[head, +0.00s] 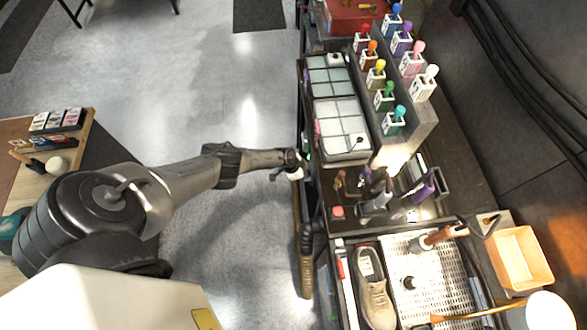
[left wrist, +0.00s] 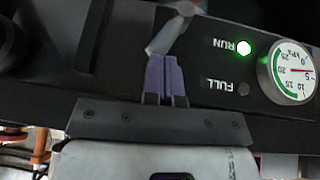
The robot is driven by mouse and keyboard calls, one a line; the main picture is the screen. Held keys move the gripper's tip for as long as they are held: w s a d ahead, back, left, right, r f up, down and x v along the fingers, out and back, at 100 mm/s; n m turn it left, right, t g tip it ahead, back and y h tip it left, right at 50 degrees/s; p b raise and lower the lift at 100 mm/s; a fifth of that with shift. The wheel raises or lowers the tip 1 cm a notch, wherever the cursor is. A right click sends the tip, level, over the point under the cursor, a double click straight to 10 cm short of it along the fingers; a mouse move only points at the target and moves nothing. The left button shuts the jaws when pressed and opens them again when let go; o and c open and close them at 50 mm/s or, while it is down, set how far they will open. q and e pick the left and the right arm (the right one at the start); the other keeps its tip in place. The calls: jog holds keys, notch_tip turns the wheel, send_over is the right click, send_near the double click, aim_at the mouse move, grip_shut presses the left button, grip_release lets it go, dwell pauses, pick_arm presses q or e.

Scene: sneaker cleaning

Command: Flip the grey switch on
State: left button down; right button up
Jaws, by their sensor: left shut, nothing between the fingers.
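A grey switch lever (left wrist: 172,32) stands out from a dark panel (left wrist: 222,22) in the left wrist view, tilted. My left gripper (left wrist: 167,62) has its purple fingers together and empty, with the tips right at the lever's lower end; I cannot tell if they touch. A RUN light (left wrist: 244,47) on the panel glows green, and a FULL light (left wrist: 243,88) is dark. In the head view my left gripper (head: 293,170) is at the bench's left side, and the switch cannot be made out there. My right gripper is not in view.
A round pressure gauge (left wrist: 289,71) sits beside the lights. The floor (head: 215,90) left of the bench is clear.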

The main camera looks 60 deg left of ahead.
pick_arm(q)
jog(key=shift+s+d+f+p, duration=0.1)
jog(key=shift+s+d+p, duration=0.15)
jog(key=shift+d, duration=0.25)
dwell(0.4)
jog(key=d+p+v, duration=0.1)
jog(key=p+v, duration=0.7)
jog(key=v, duration=0.4)
jog(key=shift+s, duration=0.25)
dwell(0.3)
